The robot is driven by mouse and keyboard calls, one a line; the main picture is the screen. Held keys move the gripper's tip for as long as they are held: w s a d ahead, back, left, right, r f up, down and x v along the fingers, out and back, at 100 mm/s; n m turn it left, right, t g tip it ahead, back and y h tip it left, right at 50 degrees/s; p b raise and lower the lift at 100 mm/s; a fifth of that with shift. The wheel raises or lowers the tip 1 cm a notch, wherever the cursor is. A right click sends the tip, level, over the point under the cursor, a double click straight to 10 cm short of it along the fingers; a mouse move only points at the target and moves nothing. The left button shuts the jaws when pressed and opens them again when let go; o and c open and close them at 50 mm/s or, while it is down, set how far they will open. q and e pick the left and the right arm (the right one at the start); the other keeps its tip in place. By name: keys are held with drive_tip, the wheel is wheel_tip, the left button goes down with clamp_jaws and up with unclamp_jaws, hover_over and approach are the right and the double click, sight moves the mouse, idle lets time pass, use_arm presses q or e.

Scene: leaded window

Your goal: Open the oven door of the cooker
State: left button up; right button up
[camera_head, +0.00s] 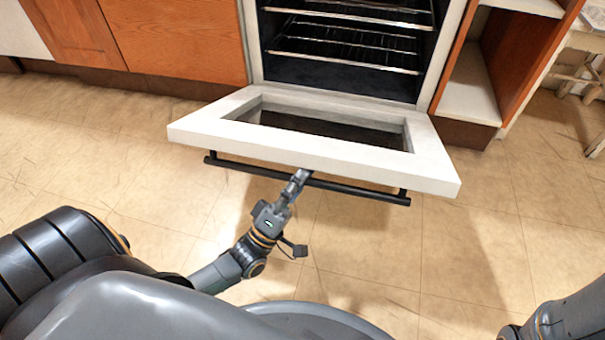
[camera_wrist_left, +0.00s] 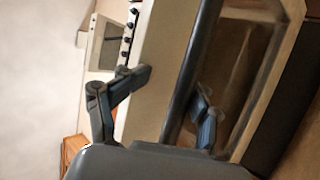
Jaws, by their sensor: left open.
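The oven door (camera_head: 310,150) of the cooker is hinged down at its bottom edge and stands wide open, near level, with a white frame around a dark window. Its black bar handle (camera_head: 350,187) runs below the front edge; the bar also crosses the left wrist view (camera_wrist_left: 195,60). My left gripper (camera_head: 299,177) is at the middle of the handle, coming from the front. In the wrist view my left gripper (camera_wrist_left: 174,86) has its fingers apart, one on each side of the bar. Whether a finger touches the bar is unclear. My right gripper is out of view.
The oven cavity (camera_head: 345,45) shows wire racks and is open to the front. Orange wooden cabinets (camera_head: 180,40) stand to the left, and an open shelf unit (camera_head: 475,85) to the right. Tiled floor (camera_head: 90,160) is clear on both sides of the door.

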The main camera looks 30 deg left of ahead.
use_arm(q)
drive_tip(key=shift+s+r, duration=0.2)
drive_tip(key=shift+r, duration=0.1)
